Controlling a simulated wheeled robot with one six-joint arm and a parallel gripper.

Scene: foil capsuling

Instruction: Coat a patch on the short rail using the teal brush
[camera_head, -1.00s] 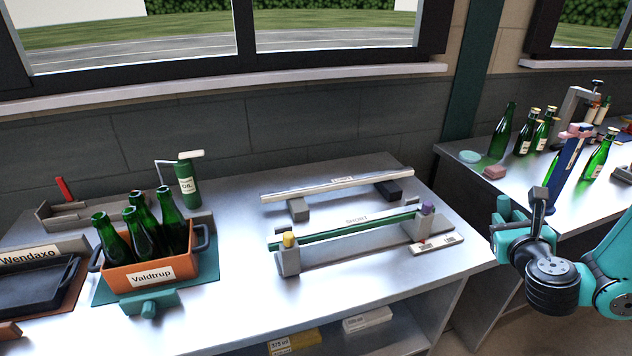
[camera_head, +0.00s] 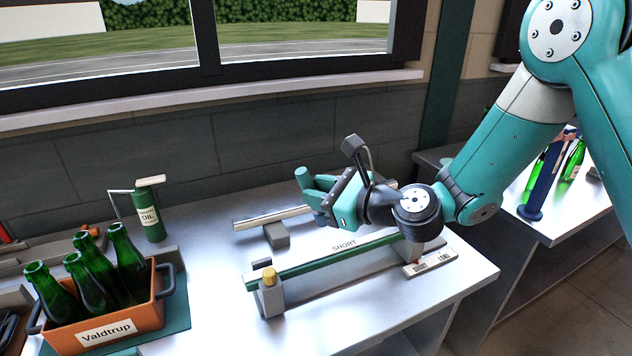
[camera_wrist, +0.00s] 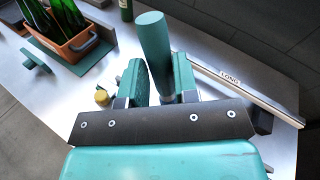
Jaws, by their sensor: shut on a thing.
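My gripper (camera_head: 326,196) is shut on the teal brush (camera_head: 302,177). The brush's teal handle stands up between the two fingers in the wrist view (camera_wrist: 152,42); its bristle end is not clear. The green rail (camera_head: 313,262), with a SHORT label (camera_head: 344,245) beside it, lies across its supports at the front of the bench. My gripper is above and behind this rail, nearer the back rail. The silver back rail (camera_head: 266,218) carries a LONG label in the wrist view (camera_wrist: 230,78).
An orange crate (camera_head: 142,318) of green bottles and an oil can (camera_head: 150,217) stand left.

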